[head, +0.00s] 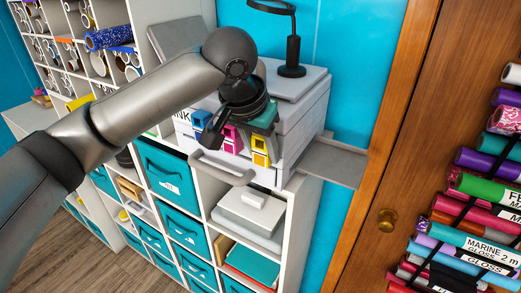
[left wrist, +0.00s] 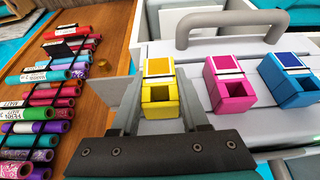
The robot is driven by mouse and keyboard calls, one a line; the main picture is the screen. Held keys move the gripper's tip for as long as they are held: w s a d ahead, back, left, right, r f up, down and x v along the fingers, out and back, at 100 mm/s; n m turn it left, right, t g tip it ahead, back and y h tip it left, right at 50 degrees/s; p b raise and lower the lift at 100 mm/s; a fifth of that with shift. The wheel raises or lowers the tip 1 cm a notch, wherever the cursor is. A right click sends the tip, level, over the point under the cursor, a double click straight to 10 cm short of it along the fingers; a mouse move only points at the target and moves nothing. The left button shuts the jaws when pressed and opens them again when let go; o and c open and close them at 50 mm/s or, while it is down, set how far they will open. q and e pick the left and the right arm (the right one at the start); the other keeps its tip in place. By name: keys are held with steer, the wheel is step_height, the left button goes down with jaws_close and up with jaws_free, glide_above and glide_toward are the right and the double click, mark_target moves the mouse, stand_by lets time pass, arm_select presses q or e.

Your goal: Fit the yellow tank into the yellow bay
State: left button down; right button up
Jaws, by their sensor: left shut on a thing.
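My left gripper (left wrist: 160,85) has its two grey fingers on either side of a yellow box-shaped piece, the yellow tank (left wrist: 157,68), and is shut on it. The piece has a yellow top, a white strip and a square opening. In the head view, yellow (head: 260,158) shows just below my left gripper (head: 258,132), at the front of the white printer (head: 305,110). I cannot tell the yellow bay apart from the tank, nor how deep the tank sits. My right gripper is not in view.
A magenta unit (left wrist: 231,87) and a blue unit (left wrist: 287,80) stand in a row beside the yellow one. A grey handle (left wrist: 218,18) curves out from the printer. A wooden door (head: 385,150) and a rack of vinyl rolls (head: 485,190) are at the right.

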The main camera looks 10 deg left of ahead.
arm_select(q)
steer(key=shift+w+d+r, duration=0.1)
steer(key=shift+w, duration=0.3)
stand_by(1.4)
steer(key=shift+c, duration=1.6)
jaws_free()
steer(key=shift+d, duration=0.1)
steer(key=shift+c, duration=0.6)
steer(key=o, duration=0.3)
steer(key=shift+s, duration=0.1)
